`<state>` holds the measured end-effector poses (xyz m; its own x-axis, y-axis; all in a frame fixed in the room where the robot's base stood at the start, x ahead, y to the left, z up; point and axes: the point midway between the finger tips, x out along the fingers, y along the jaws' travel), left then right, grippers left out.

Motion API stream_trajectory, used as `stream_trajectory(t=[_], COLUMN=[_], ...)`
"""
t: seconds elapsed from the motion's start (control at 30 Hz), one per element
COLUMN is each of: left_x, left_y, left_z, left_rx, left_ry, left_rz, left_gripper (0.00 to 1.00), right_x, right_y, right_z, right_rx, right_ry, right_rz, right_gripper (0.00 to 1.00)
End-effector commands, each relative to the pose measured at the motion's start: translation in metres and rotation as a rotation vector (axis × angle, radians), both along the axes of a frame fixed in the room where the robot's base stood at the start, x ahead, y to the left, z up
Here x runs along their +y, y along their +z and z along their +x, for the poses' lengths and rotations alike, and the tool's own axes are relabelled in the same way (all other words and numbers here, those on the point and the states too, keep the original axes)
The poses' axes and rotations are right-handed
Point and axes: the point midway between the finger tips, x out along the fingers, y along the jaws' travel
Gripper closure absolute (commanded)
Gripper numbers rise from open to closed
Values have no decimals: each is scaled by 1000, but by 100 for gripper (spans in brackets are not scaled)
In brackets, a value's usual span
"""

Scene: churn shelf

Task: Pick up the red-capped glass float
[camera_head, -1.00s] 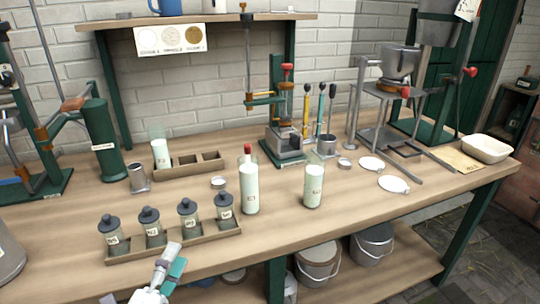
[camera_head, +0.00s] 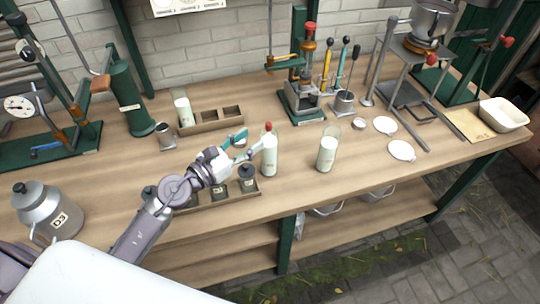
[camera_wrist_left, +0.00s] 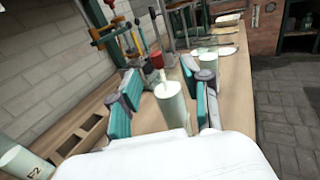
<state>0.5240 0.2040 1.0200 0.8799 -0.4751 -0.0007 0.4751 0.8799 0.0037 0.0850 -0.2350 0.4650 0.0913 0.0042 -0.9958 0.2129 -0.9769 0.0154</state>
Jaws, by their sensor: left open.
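The red-capped glass float (camera_head: 268,128) stands upright in a tall clear glass cylinder of white liquid (camera_head: 269,158) near the middle of the bench. Only its red top and a short pale part show above the liquid. My left gripper (camera_head: 252,143) is open just to the left of the cylinder, its fingers reaching toward the upper part. In the left wrist view, the float's red cap (camera_wrist_left: 157,61) and the cylinder (camera_wrist_left: 172,104) appear between the open, teal-padded fingers. I cannot tell if a finger touches the glass. My right gripper is not in view.
A second glass of white liquid (camera_head: 327,152) stands to the right. A rack of dark-lidded jars (camera_head: 232,200) lies under my left arm. A compartment tray (camera_head: 212,124) and a green-based press (camera_head: 302,112) stand behind. White discs lie at the right.

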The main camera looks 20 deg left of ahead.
Motion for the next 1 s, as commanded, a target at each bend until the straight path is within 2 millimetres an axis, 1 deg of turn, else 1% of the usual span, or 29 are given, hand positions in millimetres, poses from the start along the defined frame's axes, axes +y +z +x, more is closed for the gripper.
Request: stream_trajectory(t=[0.03, 0.1, 0.27, 0.37, 0.5, 0.6, 0.7, 0.9, 0.93, 1.0], left_x=[-4, -8, -13, -17, -24, -30, -32, -33, -33, -33], left_y=[3, 2, 0, -2, -6, -5, -6, -7, -7, -7], left_z=[9, 16, 25, 34, 56, 66, 71, 71, 71, 71], left_rx=[-1, -1, 0, 1, 1, 0, 1, 1, 1, 1], left_ry=[1, 1, 0, 1, 1, 1, 0, 0, 0, 0], left_rz=[-4, -3, -2, -5, -8, -6, -4, -3, -3, -3], left_gripper=[52, 52, 52, 52, 52, 52, 52, 52, 54, 66], right_x=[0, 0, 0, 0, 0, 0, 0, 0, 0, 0], right_y=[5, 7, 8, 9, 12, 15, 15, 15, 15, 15], right_z=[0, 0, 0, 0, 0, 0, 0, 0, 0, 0], right_rx=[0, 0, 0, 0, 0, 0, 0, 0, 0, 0], right_ry=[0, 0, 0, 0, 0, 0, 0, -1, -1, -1], right_rz=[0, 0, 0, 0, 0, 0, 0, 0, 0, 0], right_gripper=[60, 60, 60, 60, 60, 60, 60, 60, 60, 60])
